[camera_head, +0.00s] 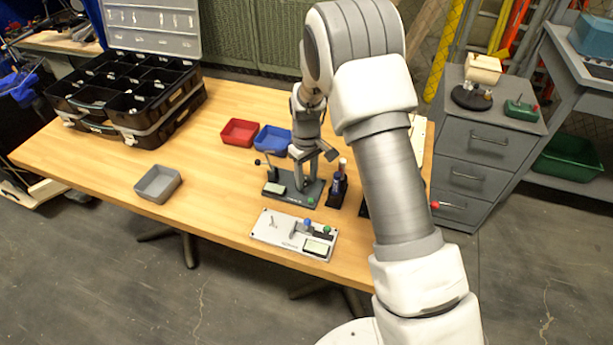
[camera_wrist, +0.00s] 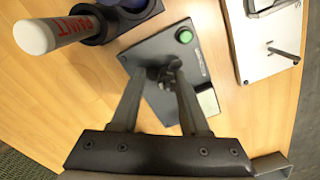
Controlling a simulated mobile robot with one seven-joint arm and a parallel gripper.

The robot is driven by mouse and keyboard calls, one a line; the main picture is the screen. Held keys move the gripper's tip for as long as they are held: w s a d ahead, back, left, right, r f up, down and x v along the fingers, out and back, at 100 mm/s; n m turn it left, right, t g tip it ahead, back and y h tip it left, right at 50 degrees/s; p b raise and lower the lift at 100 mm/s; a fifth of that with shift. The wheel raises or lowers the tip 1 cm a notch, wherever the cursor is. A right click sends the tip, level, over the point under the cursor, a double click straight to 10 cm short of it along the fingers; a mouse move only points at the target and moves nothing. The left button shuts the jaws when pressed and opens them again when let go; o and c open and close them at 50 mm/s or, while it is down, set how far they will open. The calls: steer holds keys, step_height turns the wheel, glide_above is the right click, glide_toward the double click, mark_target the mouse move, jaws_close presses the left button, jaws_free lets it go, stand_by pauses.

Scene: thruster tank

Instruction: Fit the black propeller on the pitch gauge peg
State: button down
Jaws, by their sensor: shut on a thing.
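My gripper (camera_head: 303,178) reaches down over a dark device plate (camera_head: 283,193) with a green button on the wooden table. In the wrist view, my gripper's (camera_wrist: 168,72) two fingers close on a small dark thing (camera_wrist: 171,80), apparently the black propeller; its shape is mostly hidden. It is low over the dark plate (camera_wrist: 188,62), and I cannot tell whether it touches anything there. In front lies a light plate (camera_head: 280,240) with a thin upright peg (camera_head: 272,222), blue and green knobs and a small display. That peg also shows in the wrist view (camera_wrist: 284,53). The plates' labels are unreadable.
A dark holder (camera_head: 337,190) with a white-topped tube stands close right of my gripper; the tube (camera_wrist: 55,34) looms in the wrist view. Red (camera_head: 239,132) and blue (camera_head: 272,139) bins lie behind, a grey bin (camera_head: 158,184) left. Table between grey bin and plates is clear.

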steer(key=shift+c, duration=1.6)
jaws_free()
steer(key=shift+r, duration=0.15)
step_height(320, 180, up, 21)
steer(key=p, duration=0.5)
steer(key=shift+w, duration=0.2)
